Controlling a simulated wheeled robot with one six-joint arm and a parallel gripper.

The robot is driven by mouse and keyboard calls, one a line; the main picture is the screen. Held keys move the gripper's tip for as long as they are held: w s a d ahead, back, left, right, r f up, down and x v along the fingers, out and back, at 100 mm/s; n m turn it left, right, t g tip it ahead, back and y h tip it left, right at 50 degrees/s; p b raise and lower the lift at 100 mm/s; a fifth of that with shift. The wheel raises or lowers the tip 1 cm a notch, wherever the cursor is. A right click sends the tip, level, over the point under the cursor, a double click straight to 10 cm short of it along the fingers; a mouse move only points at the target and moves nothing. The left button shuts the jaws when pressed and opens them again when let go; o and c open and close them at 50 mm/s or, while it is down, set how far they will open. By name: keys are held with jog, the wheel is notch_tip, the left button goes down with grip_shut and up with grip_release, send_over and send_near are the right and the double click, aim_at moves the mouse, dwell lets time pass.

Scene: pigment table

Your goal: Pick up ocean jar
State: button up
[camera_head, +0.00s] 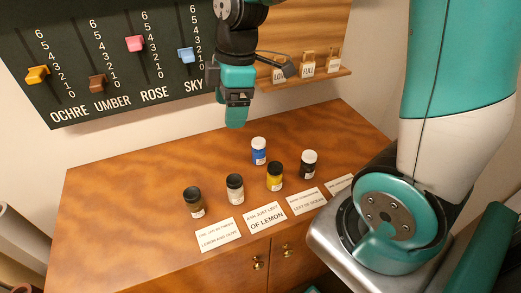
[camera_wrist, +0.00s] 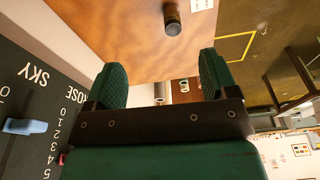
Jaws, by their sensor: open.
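A blue jar with a white lid (camera_head: 259,152) stands upright on the wooden cabinet top, behind a row of other jars; its colour fits the name ocean, but its label is too small to read. My gripper (camera_head: 236,122) is above the cabinet, up and to the left of the blue jar in the head view, and apart from it. In the wrist view my gripper (camera_wrist: 162,76) shows its two green fingers apart with nothing between them. A dark jar (camera_wrist: 172,18) stands beyond the fingers there. I cannot make out the blue jar in the wrist view.
A brown jar (camera_head: 194,203), an ash-grey jar (camera_head: 235,189), a yellow jar (camera_head: 275,177) and a black jar (camera_head: 309,165) form a slanting row. The slider board (camera_head: 105,50) is behind. The cabinet top's left is clear.

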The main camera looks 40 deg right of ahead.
aim_at(258, 141)
jog(key=w+d+f+n+h, duration=0.1)
jog(key=w+d+f+n, duration=0.2)
jog(key=d, duration=0.3)
jog(key=w+d+f+n+h, duration=0.1)
jog(key=w+d+f+n, duration=0.25)
jog(key=d, duration=0.35)
jog(key=shift+m+g, duration=0.25)
jog(key=shift+g, duration=0.05)
notch_tip(258, 141, down, 11)
jog(key=p, duration=0.2)
jog(key=shift+a+f+p, duration=0.15)
jog(key=shift+p, duration=0.2)
jog(key=shift+a+f+p, duration=0.15)
jog(key=shift+f+p, duration=0.45)
jog(key=shift+f, duration=1)
jog(key=shift+a+f+p, duration=0.15)
jog(key=shift+f+p, duration=0.4)
jog(key=shift+f, duration=1)
jog(key=c, duration=1)
jog(key=shift+c, duration=0.2)
